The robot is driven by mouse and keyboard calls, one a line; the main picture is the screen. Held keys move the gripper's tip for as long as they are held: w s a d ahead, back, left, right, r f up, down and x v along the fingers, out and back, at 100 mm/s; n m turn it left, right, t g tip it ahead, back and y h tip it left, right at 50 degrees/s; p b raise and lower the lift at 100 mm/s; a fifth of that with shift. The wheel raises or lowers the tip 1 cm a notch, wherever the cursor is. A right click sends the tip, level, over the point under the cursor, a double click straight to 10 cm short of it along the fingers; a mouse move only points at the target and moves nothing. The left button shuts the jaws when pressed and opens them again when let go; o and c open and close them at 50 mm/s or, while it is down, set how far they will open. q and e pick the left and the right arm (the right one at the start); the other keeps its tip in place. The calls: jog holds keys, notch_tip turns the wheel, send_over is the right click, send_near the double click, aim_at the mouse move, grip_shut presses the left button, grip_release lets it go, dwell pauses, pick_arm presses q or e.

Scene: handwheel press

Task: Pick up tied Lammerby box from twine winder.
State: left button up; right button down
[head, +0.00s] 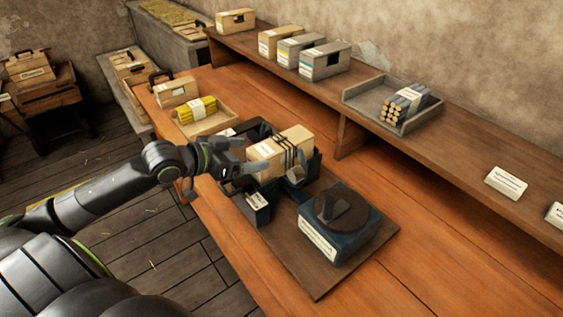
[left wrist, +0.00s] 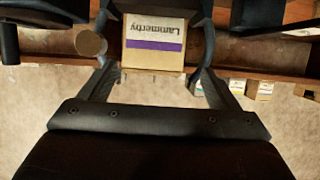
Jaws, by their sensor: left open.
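The Lammerby box (head: 266,152) is cream, with dark twine bands around it, and sits in the dark twine winder (head: 313,165) on a wooden board. In the left wrist view the Lammerby box (left wrist: 155,42) shows its labelled face with a purple stripe, between my fingers. My left gripper (head: 232,178) is at the box's left end, its fingers apart; it also shows open in the left wrist view (left wrist: 160,80). I cannot tell whether the fingers touch the box. My right gripper is not in view.
A dark blue unit with a round top (head: 342,222) stands on the board at front right. A tray of yellow sticks (head: 204,122) is behind the winder. The shelf (head: 440,128) holds several boxes and a grey tray (head: 372,106). The bench front right is clear.

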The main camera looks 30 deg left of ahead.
aim_at(260, 153)
pick_arm(q)
jog(key=shift+d+x, duration=0.25)
jog(key=shift+x, duration=0.9)
jog(key=shift+d+x, duration=0.2)
jog(key=shift+x, duration=0.95)
jog(key=shift+w+d+f, duration=0.2)
jog(key=shift+w+f, duration=0.05)
jog(key=shift+w, duration=0.2)
jog(key=shift+c, duration=0.4)
jog(key=c, duration=1)
